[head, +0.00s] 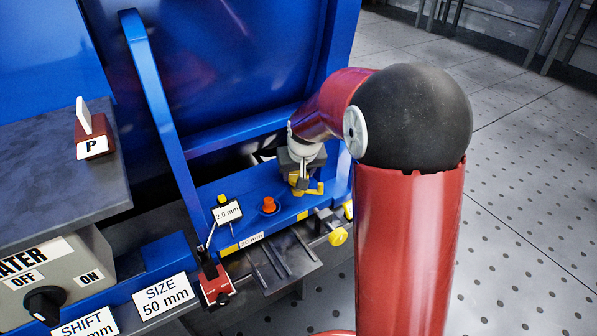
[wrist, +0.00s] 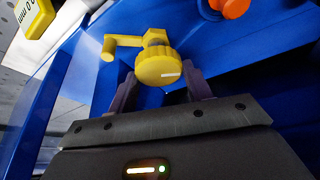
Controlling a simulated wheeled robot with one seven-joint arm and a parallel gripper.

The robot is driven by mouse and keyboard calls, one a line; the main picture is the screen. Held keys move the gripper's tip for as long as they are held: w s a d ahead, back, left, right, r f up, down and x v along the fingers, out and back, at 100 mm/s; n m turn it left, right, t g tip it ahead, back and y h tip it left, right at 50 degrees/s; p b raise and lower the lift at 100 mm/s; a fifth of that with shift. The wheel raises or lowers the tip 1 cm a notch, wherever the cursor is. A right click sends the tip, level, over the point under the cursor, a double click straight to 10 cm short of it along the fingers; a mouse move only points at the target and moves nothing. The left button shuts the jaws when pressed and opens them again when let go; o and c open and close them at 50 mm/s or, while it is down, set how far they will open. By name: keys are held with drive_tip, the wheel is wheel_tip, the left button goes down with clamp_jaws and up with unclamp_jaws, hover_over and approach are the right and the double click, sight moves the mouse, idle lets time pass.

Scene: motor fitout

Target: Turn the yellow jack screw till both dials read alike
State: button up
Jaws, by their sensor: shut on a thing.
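The yellow jack screw (wrist: 157,68) has a round ribbed knob with a white mark and a side crank arm ending in a peg. In the wrist view the crank points left. My gripper (wrist: 160,88) has its fingers on both sides of the knob and is shut on it. In the head view my gripper (head: 303,178) reaches down over the blue beam, and the yellow crank (head: 315,189) shows beside it. A dial (head: 227,212) reads 2.0 mm on a stand with a red base (head: 215,286).
An orange knob (head: 269,205) stands on the blue beam between dial and gripper. A yellow round knob (head: 338,237) is at the beam's front right. A slanted blue bar (head: 160,105) rises at left. A grey control box (head: 62,270) is at the lower left.

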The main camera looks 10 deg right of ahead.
drive_tip(key=o, duration=1)
drive_tip(key=shift+p+v, duration=0.65)
drive_tip(key=shift+v, duration=3.25)
